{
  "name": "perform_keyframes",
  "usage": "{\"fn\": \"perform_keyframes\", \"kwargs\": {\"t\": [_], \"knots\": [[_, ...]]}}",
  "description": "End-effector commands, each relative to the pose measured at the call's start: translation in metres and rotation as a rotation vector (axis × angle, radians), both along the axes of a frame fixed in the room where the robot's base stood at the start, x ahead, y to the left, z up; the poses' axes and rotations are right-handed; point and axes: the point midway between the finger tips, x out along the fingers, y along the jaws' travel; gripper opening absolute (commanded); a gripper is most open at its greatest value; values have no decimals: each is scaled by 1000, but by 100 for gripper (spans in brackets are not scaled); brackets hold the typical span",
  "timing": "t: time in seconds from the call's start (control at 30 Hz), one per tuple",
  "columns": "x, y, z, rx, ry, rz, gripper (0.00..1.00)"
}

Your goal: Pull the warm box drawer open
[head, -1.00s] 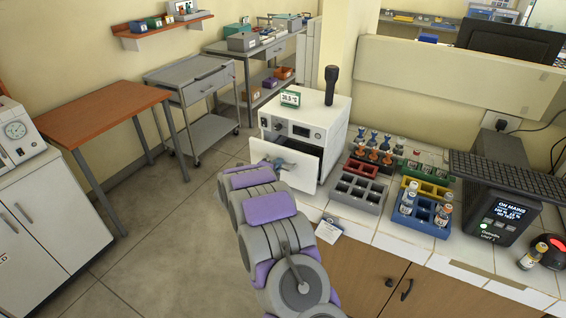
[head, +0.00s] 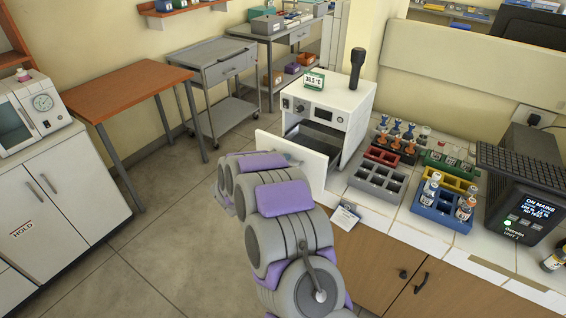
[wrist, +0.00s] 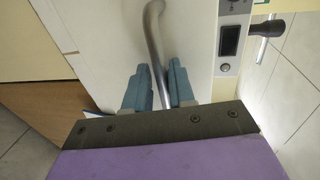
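The warm box (head: 345,103) is a white cabinet on the bench in the head view, with a small green-framed temperature sign on top. Its drawer (head: 300,157) stands out from the box, with the dark inside showing behind the white front panel. In the wrist view the drawer front (wrist: 110,40) carries a curved grey metal bar handle (wrist: 152,25). My gripper (wrist: 160,78) has its two blue fingers on either side of the handle, closed on it. In the head view my arm hides most of the gripper and the handle.
A dark torch-like object (head: 357,66) stands on the box. Grey (head: 379,182) and blue (head: 440,207) racks stand to the right on the tiled bench. An orange-topped table (head: 140,88) and a grey trolley (head: 212,75) stand at left. The floor (head: 165,215) between is clear.

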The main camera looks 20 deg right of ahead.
Motion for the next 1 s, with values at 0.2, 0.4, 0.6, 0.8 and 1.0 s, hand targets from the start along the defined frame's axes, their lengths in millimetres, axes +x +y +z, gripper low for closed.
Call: {"fn": "perform_keyframes", "kwargs": {"t": [0.2,0.4,0.6,0.8,1.0], "knots": [[-1,0,1,-1,-2,-1,30],[-3,4,3,-1,-4,1,30],[-20,27,11,-1,-5,1,30],[-47,62,19,-1,-2,4,30],[-72,95,27,0,-3,4,30]]}}
